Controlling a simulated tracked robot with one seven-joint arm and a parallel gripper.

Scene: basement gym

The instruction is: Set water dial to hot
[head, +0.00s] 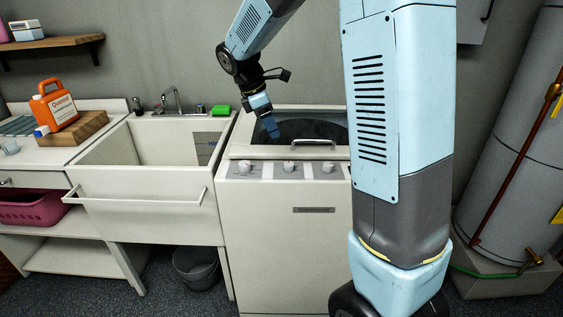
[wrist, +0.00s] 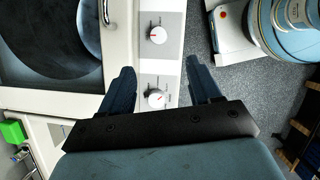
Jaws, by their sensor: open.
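The white washer (head: 288,235) has a front strip with three white dials: left dial (head: 245,167), middle dial (head: 289,167) and right dial (head: 328,168). Their labels are too small to read, so I cannot tell which is the water dial. My gripper (head: 270,128) is open and empty, above the left part of the washer top. In the wrist view my gripper (wrist: 162,78) has its fingers apart, with one dial (wrist: 156,98) showing between them and below, apparently untouched. Another dial (wrist: 157,35) shows beyond the fingertips. Both have small red pointer marks.
The washer lid (head: 300,148) has a dark window and a handle bar. A white sink (head: 150,180) with a green sponge (head: 220,110) stands to the left. An orange jug (head: 53,105) sits on the left counter. A grey tank (head: 515,140) stands at the right.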

